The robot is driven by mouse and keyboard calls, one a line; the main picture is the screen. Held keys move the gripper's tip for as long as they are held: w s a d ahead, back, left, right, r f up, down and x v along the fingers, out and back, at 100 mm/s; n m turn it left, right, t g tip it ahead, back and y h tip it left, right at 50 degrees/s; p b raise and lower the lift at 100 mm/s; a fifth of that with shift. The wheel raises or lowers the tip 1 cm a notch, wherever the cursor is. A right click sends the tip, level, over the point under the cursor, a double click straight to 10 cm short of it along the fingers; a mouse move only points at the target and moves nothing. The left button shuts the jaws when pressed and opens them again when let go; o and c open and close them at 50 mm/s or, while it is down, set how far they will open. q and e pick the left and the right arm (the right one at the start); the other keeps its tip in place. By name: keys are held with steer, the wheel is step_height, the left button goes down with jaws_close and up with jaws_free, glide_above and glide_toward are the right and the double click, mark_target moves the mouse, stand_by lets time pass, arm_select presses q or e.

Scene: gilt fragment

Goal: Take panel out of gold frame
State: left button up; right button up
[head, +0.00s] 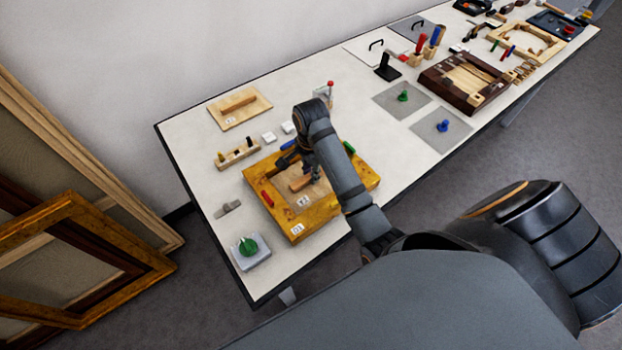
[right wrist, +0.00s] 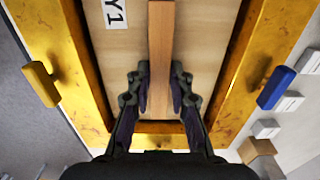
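The gold frame (head: 282,215) lies flat on the table, with coloured turn pieces around it; its gold sides also show in the right wrist view (right wrist: 246,62). The pale wooden panel (right wrist: 115,60), labelled Y1, lies inside the frame, with a raised wooden bar (right wrist: 161,45) along its middle. My right gripper (right wrist: 161,88) is over the panel, its two fingers close against both sides of the bar. In the head view my right gripper (head: 308,172) and arm hide part of the panel and frame. My left gripper is not in view.
A wooden board with a bar (head: 240,107) and a small peg rack (head: 237,154) lie behind and left of the frame. A green knob on a grey block (head: 249,249) stands at the near left corner. Grey mats (head: 402,100) and a dark tray (head: 440,75) lie to the right.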

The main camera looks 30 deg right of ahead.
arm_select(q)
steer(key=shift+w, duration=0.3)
arm_select(e)
jaws_close()
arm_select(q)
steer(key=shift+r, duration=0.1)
arm_select(e)
steer(key=shift+r, duration=0.1)
steer(key=shift+r, duration=0.25)
step_height(320, 180, up, 3)
steer(key=shift+w+f+p, duration=0.1)
steer(key=shift+f+p, duration=0.05)
steer(key=shift+p, duration=0.95)
arm_select(q)
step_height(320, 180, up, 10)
steer(key=p, duration=0.7)
steer(key=shift+p, duration=0.4)
arm_select(e)
steer(key=s+d+r, duration=0.2)
steer(key=s+r, duration=0.2)
steer(key=s, duration=0.2)
steer(key=s+d+r, duration=0.3)
steer(key=s+r, duration=0.2)
steer(key=s, duration=0.2)
steer(key=shift+d+r, duration=0.25)
steer(key=shift+r, duration=0.05)
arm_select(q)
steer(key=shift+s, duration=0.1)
